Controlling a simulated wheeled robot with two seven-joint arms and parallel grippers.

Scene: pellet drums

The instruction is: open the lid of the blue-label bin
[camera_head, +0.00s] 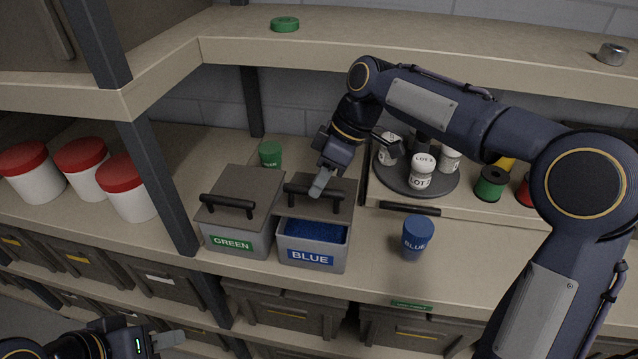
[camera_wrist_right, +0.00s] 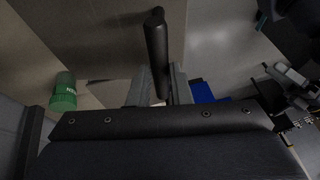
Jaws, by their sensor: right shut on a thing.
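The blue-label bin (camera_head: 311,257) is a grey box with a blue "BLUE" label on the shelf. Its grey lid (camera_head: 310,207) sits toward the back, and blue pellets (camera_head: 315,231) show at the front opening. My right gripper (camera_head: 320,188) is at the lid's black bar handle (camera_head: 296,190). In the right wrist view the handle (camera_wrist_right: 157,50) runs between the fingers (camera_wrist_right: 160,88), which are shut on it. My left gripper (camera_head: 168,341) is low at the left, away from the bins; its finger gap is not clear.
The green-label bin (camera_head: 232,240) stands close on the left with its lid on. A blue cup (camera_head: 416,238) stands to the right. A green container (camera_head: 270,154) is behind the bins. A round turntable (camera_head: 400,183) holds white jars. An upper shelf (camera_head: 380,42) overhangs behind.

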